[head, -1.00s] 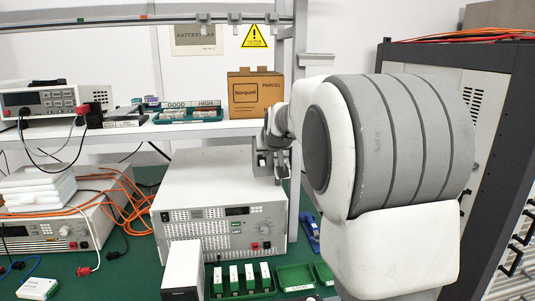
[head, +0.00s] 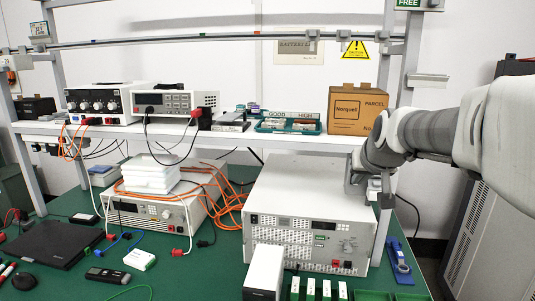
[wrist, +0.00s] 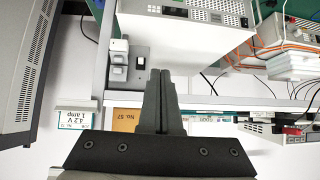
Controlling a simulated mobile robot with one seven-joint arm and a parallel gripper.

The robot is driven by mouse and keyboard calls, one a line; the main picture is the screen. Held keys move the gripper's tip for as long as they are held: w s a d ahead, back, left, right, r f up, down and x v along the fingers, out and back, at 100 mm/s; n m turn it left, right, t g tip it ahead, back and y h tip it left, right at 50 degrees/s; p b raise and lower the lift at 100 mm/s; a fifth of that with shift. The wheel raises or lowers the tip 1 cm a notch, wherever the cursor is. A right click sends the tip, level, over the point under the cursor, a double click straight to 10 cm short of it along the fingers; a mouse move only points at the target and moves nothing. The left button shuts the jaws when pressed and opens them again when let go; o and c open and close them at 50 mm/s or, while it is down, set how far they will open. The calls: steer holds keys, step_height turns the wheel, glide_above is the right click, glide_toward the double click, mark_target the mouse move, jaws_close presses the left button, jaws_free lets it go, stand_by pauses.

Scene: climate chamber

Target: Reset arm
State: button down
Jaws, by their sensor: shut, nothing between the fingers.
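My gripper (head: 385,200) is beside the right end of the shelf in the head view, to the right of the large white power unit (head: 305,212) and near the rack post. In the wrist view its two dark fingers (wrist: 160,73) are pressed together with nothing between them. My arm reaches in from the right edge of the head view. The wrist view shows the bench upside down.
A cardboard parcel box (head: 357,109) stands on the white shelf (head: 240,138) close to my arm. A blue tool (head: 398,261) lies on the green bench right of the power unit. A grey cabinet (head: 480,235) stands at the right. A small white box (head: 264,272) stands in front.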

steer(key=s+a+g+p, duration=0.2)
steer(key=s+a+p, duration=0.1)
steer(key=s, duration=1.1)
steer(key=s+a+f+n+g+y+p, duration=0.1)
steer(key=s+a+p, duration=0.2)
steer(key=s, duration=1.1)
steer(key=shift+s+a+f+n+g, duration=0.2)
steer(key=shift+a+n+g, duration=0.15)
steer(key=shift+a, duration=0.45)
steer(key=shift+w, duration=0.1)
